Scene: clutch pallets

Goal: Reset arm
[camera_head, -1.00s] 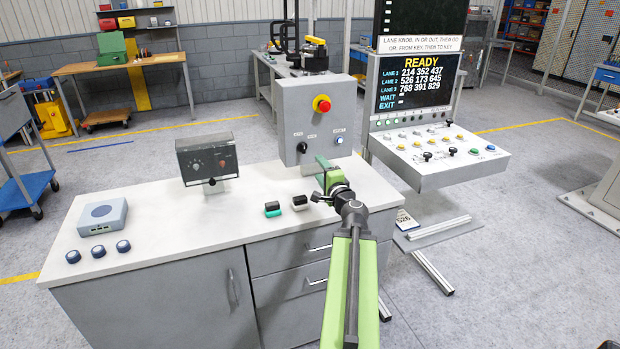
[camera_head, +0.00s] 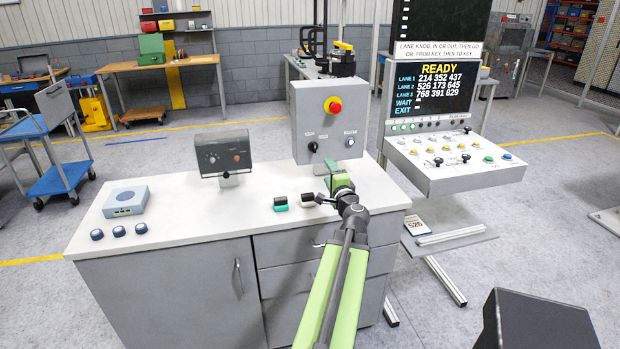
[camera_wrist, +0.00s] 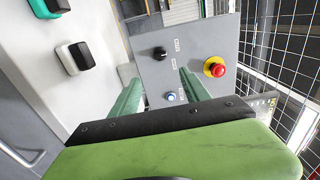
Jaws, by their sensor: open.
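My green arm reaches forward over the right end of the white-topped cabinet. My gripper (camera_head: 332,186) is above the worktop, in front of the grey control box (camera_head: 306,104). In the wrist view my gripper (camera_wrist: 160,92) shows two green fingers spread apart with nothing between them. Beyond the fingers is the face of the control box (camera_wrist: 188,48), with a red mushroom button (camera_wrist: 217,70), a black knob (camera_wrist: 160,53) and a blue-white button (camera_wrist: 170,96).
Two small rocker blocks, one green-and-black (camera_head: 280,203) and one black-and-white (camera_head: 308,200), sit left of my gripper. A grey meter box (camera_head: 222,152) stands further left. A sloped console (camera_head: 452,160) stands right, below a screen (camera_head: 432,92) reading READY.

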